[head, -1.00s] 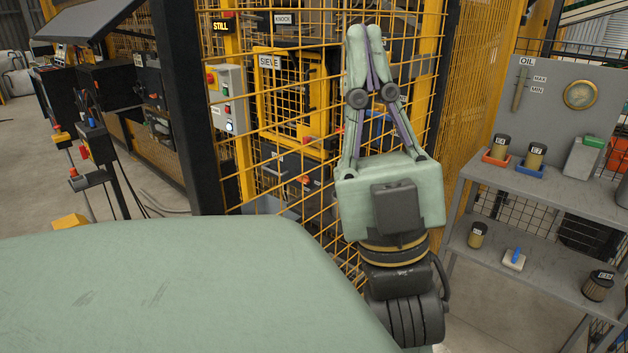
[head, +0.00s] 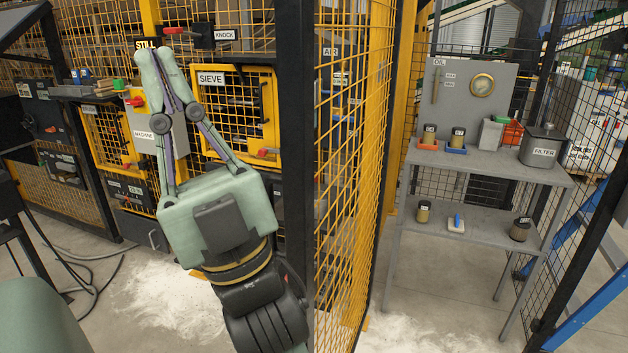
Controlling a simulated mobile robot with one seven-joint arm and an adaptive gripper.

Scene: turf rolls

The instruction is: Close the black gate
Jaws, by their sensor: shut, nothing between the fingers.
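A tall black-framed panel with yellow mesh (head: 350,150) stands right of my arm in the head view, seen at a steep angle. Its thick black near post (head: 294,90) runs down the middle of the picture. This looks like the black gate, but I cannot tell for sure; no latch or handle on it is clear. My gripper (head: 160,54) points up, left of the post, with its fingers shut and empty. It appears apart from the panel. It covers part of the machine behind it, and my arm hides part of the post's lower end.
A machine with a yellow SIEVE door (head: 236,110) and a grey control box (head: 158,128) stands behind my gripper. A grey shelf (head: 490,166) with jars stands at the right. White powder (head: 165,300) lies on the floor. Hoses (head: 75,265) lie at the left.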

